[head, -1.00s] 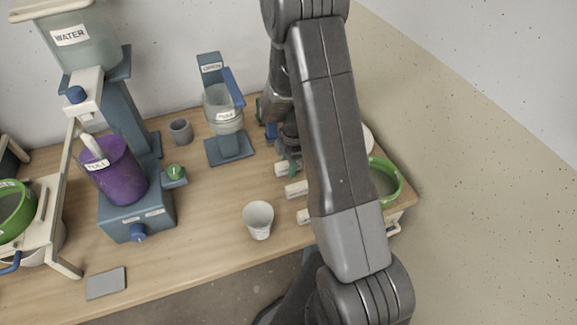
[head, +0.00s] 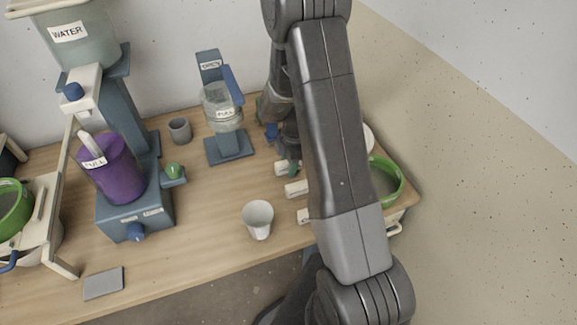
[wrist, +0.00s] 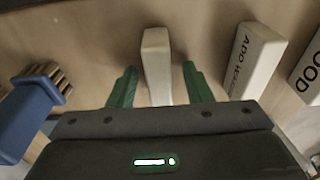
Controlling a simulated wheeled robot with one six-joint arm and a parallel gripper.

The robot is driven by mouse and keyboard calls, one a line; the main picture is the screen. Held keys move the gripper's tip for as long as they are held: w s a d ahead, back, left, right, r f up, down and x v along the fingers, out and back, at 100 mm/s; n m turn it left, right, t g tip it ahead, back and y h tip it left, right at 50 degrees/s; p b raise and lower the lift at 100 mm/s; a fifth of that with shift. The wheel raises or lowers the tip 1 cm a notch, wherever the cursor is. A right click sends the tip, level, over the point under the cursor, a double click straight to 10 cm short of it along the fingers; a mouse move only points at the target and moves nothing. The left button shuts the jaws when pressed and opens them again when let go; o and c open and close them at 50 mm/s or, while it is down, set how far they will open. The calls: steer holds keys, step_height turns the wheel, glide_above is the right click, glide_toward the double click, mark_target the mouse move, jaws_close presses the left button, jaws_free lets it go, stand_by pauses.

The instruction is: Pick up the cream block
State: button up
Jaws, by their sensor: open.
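In the wrist view, a plain cream block (wrist: 157,62) lies between the two green fingers of my gripper (wrist: 161,86). The fingers are apart, with a gap on each side of the block, so they do not grip it. In the head view, my gripper (head: 288,153) is low over the right part of the table, partly hidden by my arm. A small cream block (head: 281,167) shows just by the fingers there.
To the right in the wrist view lie a block marked "ADD WATER" (wrist: 256,58) and another lettered block (wrist: 309,72). A blue-handled brush (wrist: 28,112) lies to the left. A white cup (head: 258,220) and a green-rimmed sieve (head: 388,182) stand near my arm.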

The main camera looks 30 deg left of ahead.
jaws_close()
